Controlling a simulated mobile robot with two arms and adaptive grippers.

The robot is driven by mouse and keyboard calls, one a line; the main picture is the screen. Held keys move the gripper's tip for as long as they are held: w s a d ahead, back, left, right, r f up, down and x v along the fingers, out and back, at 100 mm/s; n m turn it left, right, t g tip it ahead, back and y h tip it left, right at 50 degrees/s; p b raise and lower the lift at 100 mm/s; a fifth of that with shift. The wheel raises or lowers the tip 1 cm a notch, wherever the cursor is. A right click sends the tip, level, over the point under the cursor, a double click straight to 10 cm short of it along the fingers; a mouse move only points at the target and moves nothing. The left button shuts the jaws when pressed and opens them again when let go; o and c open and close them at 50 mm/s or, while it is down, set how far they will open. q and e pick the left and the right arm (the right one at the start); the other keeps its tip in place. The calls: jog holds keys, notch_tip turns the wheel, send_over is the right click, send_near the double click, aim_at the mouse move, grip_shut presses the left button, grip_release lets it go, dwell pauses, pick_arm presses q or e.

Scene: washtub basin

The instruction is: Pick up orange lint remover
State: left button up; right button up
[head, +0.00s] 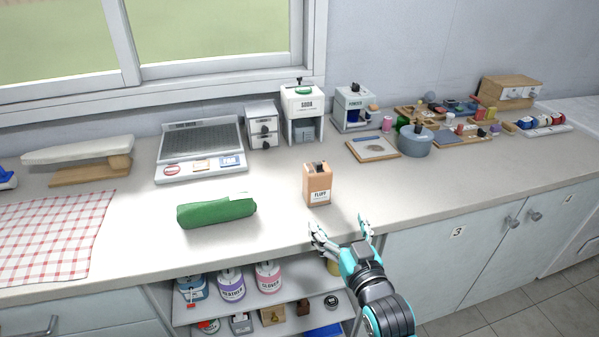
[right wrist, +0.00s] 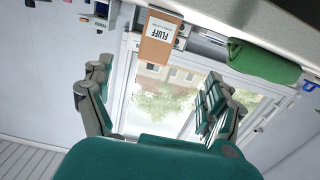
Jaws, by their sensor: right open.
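The orange lint remover (head: 317,184) is a small upright box with a white label reading FLUFF and a dark top. It stands on the counter near the front edge, right of the green roll. It also shows in the right wrist view (right wrist: 158,45), beyond the fingers. My right gripper (head: 341,227) is open and empty at the counter's front edge, in front of the lint remover and a little to its right, apart from it. Its two spread fingers also show in the right wrist view (right wrist: 155,100). My left gripper is not in view.
A green roll (head: 217,211) lies left of the lint remover. Behind stand a flat scale-like tray (head: 201,150), a white SUDS dispenser (head: 303,112) and a grey pot (head: 415,141). An open shelf (head: 245,291) with cans is below.

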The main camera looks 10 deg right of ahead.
aim_at(317, 171)
jog(key=w, duration=0.1)
jog(key=w+r, duration=0.1)
jog(key=w+r+p, duration=0.1)
jog(key=w, duration=0.1)
jog(key=shift+d+r, duration=0.15)
jog(key=shift+r, duration=0.1)
jog(key=w, duration=0.6)
jog(key=shift+w+f+p, duration=0.2)
jog(key=shift+w+p, duration=0.15)
jog(key=shift+w, duration=0.55)
jog(key=shift+w+r, duration=0.1)
jog(key=shift+w, duration=0.2)
jog(key=w+p, duration=0.1)
jog(key=w, duration=0.2)
jog(key=shift+w, duration=0.85)
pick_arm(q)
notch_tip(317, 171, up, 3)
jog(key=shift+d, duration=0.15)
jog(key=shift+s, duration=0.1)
pick_arm(e)
jog(key=shift+s, duration=0.1)
